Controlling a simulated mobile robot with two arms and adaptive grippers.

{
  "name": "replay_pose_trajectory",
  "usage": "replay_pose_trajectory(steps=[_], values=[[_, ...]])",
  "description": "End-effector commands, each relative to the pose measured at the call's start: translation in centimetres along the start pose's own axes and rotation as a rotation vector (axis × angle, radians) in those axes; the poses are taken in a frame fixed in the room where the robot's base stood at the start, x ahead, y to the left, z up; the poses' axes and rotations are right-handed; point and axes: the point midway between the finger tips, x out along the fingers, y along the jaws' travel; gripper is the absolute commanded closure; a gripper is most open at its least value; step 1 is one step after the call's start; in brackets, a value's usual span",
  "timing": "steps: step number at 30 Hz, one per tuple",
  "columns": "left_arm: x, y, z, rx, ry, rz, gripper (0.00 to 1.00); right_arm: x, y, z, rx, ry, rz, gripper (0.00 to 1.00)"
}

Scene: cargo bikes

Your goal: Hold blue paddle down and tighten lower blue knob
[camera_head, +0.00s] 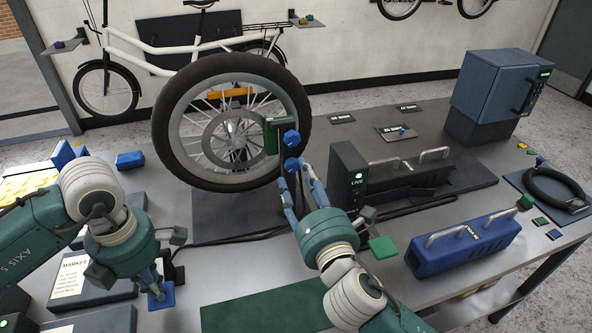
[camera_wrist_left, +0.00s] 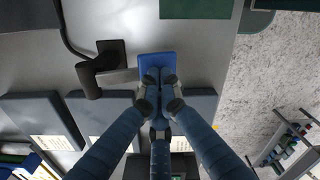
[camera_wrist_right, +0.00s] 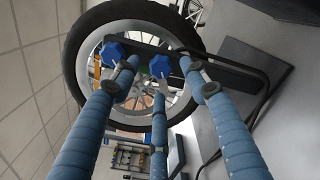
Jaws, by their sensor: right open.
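The blue paddle (camera_head: 162,296) is at the front left of the bench, below my left gripper (camera_head: 158,284). In the left wrist view, the left fingers (camera_wrist_left: 159,78) are close together with their tips over the paddle (camera_wrist_left: 154,62); contact is hard to tell. Two blue knobs, an upper knob (camera_head: 291,138) and a lower knob (camera_head: 291,164), sit one above the other before the wheel. My right gripper (camera_head: 296,175) is open, its fingers spread about the lower knob (camera_wrist_right: 160,67). The other knob (camera_wrist_right: 113,52) is to its left in the right wrist view.
The large wheel (camera_head: 175,120) stands behind the knobs. A black LIVE unit (camera_head: 349,170) is close on the right of my right gripper. A blue PACK case (camera_head: 465,243) lies front right. A black bracket (camera_wrist_left: 92,78) is beside the paddle.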

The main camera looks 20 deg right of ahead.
Motion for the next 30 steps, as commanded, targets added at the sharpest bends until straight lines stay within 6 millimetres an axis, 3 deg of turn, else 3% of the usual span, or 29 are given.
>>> replay_pose_trajectory(steps=[7,18,25,30], values=[[0.1,0.0,0.0,-0.001,0.001,0.001,1.0,3.1,0.0,0.1,-0.001,-0.002,-0.001,0.55],[0.1,0.0,0.0,-0.001,0.001,0.001,1.0,3.5,-0.1,0.0,0.0,0.0,-0.001,0.55],[0.1,0.0,0.0,-0.001,0.001,0.001,1.0,3.5,-0.1,0.0,0.0,-0.001,-0.001,1.0],[0.1,0.1,0.0,-0.001,0.001,0.001,1.0,3.5,-0.1,0.1,0.0,-0.002,-0.001,1.0]])
